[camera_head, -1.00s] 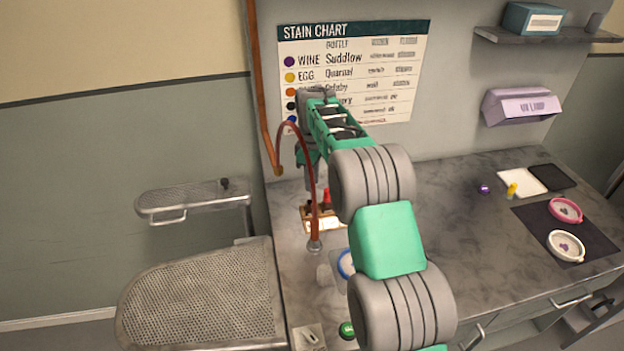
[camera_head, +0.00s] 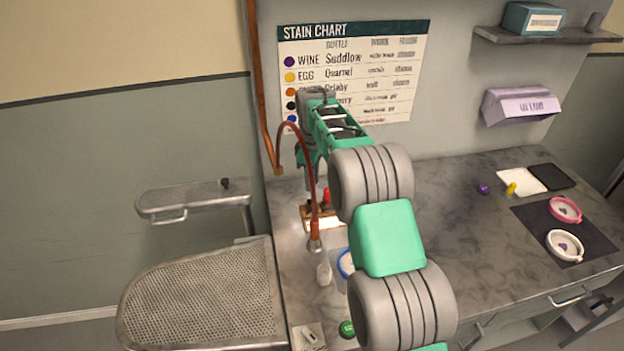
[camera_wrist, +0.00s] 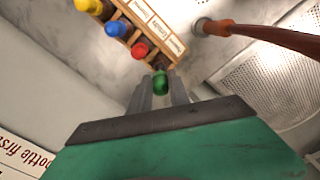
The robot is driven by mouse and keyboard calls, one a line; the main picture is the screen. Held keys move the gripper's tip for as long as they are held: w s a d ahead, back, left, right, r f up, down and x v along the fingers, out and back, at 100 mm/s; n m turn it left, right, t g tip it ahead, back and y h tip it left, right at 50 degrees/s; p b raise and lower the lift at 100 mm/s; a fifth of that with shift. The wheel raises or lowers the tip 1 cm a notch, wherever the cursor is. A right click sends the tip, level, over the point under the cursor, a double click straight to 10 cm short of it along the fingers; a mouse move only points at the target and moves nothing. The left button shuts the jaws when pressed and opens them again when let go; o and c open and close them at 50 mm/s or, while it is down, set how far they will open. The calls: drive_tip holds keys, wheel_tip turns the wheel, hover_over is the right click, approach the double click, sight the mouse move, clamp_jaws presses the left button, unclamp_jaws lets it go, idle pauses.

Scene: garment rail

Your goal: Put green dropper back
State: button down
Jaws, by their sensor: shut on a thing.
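The green dropper (camera_wrist: 160,82) is between my gripper's fingertips (camera_wrist: 161,92) in the wrist view, with its green top showing. My gripper is shut on it. The wooden rack (camera_wrist: 121,9) is just beyond, with yellow (camera_wrist: 88,5), blue (camera_wrist: 115,28) and red (camera_wrist: 139,50) droppers in a row and labels along one side. The green dropper is near the rack's end beside the red one; I cannot tell whether it touches the rack. In the head view the rack (camera_head: 308,220) and red dropper (camera_head: 326,196) show partly; my arm hides the rest.
An orange hose (camera_head: 312,190) with a metal end (camera_head: 314,246) stands close to the rack. A perforated board (camera_head: 205,300) lies to the left. A green round item (camera_head: 347,328) and a blue-rimmed dish (camera_head: 345,263) are on the counter in front.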

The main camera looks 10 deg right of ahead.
drive_tip(key=shift+f, duration=0.1)
drive_tip(key=shift+f+b, duration=0.4)
drive_tip(key=shift+f, duration=0.35)
idle(0.3)
drive_tip(key=shift+f+b, duration=0.5)
drive_tip(key=shift+f, duration=0.55)
drive_tip(key=shift+f, duration=0.1)
drive_tip(key=shift+f, duration=0.5)
drive_tip(key=c, duration=1.1)
unclamp_jaws()
drive_tip(key=shift+c, duration=0.2)
